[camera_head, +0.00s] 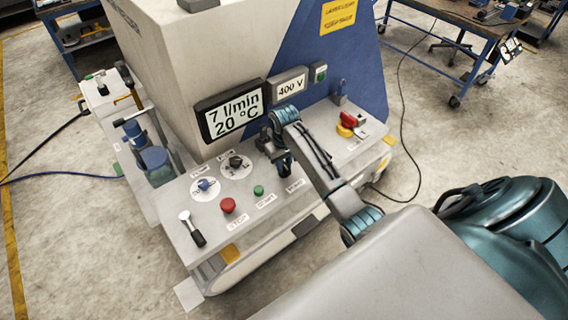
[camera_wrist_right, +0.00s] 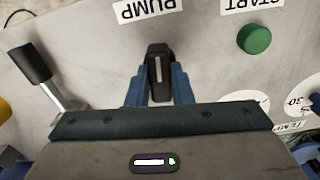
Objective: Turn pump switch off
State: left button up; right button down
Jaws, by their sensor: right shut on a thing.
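The pump switch is a small black upright lever (camera_wrist_right: 158,72) beside the PUMP label in the right wrist view. My right gripper (camera_wrist_right: 158,88) has its two blue fingers on either side of the switch and is shut on it. In the head view, my right gripper (camera_head: 285,162) is over the machine's control panel (camera_head: 205,214), just above the PUMP label (camera_head: 294,185). The display (camera_head: 232,112) reads 7 l/min and 20 °C. My left gripper is not in view.
A green START button (camera_wrist_right: 254,39) and a black-handled lever (camera_wrist_right: 44,78) flank the switch in the wrist view. A red STOP button (camera_head: 228,205), dials (camera_head: 236,163) and a red-and-yellow switch (camera_head: 347,122) are also on the panel. The machine's tall housing rises behind.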

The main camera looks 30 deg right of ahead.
jog(key=shift+n, duration=0.6)
jog(key=c, duration=1.3)
grip_release()
